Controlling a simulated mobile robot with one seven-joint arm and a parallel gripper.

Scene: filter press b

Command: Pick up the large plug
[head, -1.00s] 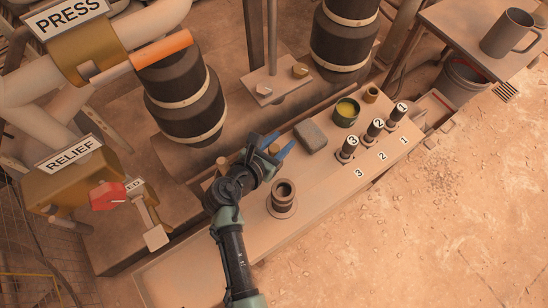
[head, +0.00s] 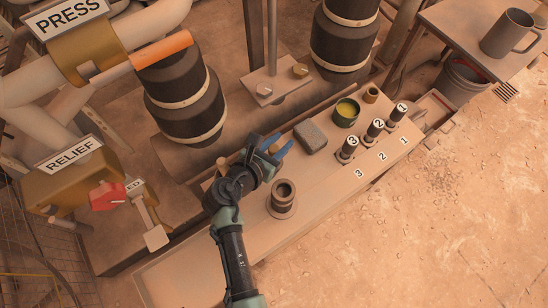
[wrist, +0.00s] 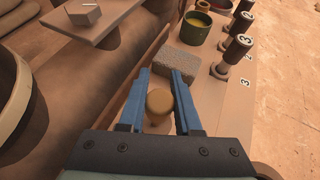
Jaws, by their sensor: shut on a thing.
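My gripper (head: 281,147) is low over the bench, with its two blue fingers pointing up and right in the head view. In the wrist view, a round, tan-topped plug (wrist: 158,103) sits between the blue fingers (wrist: 161,84), and my gripper is shut on it. I take this for the large plug. Its lower part is mostly hidden in the wrist view, and my gripper hides it in the head view. I cannot tell whether it still touches the bench.
A grey block (head: 311,136) lies just beyond the fingertips. A green pot (head: 346,112) with yellow contents and several numbered dark plugs (head: 375,128) stand farther right. A dark hollow socket (head: 283,196) stands beside my arm. A plate with bolts (head: 276,82) is behind.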

